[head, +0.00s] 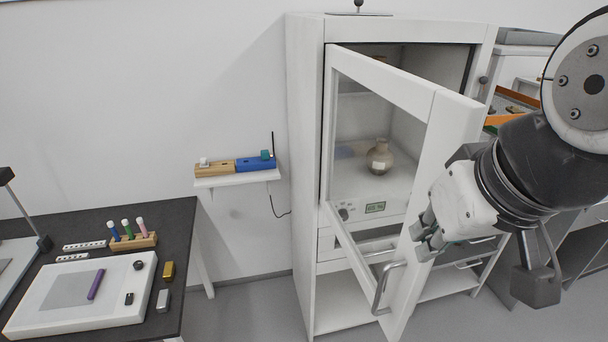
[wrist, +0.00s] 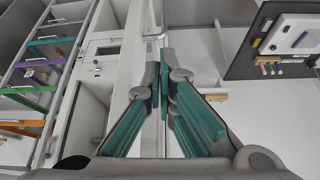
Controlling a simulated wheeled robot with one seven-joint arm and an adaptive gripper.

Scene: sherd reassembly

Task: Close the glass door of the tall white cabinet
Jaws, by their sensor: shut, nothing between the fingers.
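The tall white cabinet (head: 304,170) stands against the wall. Its glass door (head: 383,82) is open, hinged on the left and swung out towards me, with its free edge on the right. A metal bar handle (head: 384,287) sits low on the door near that edge; it also shows beyond the fingertips in the wrist view (wrist: 155,37). My gripper (head: 424,236) is shut and empty, overlapping the door's free-edge frame above the handle. Its teal-padded fingers meet in the wrist view (wrist: 166,72). I cannot tell whether they touch the door.
Inside the cabinet, a round vase (head: 379,158) stands above a panel with a small display (head: 375,208). A wall shelf (head: 237,179) holds a wooden and a blue block left of the cabinet. A dark table (head: 178,222) stands further left. Floor (head: 250,312) between them is clear.

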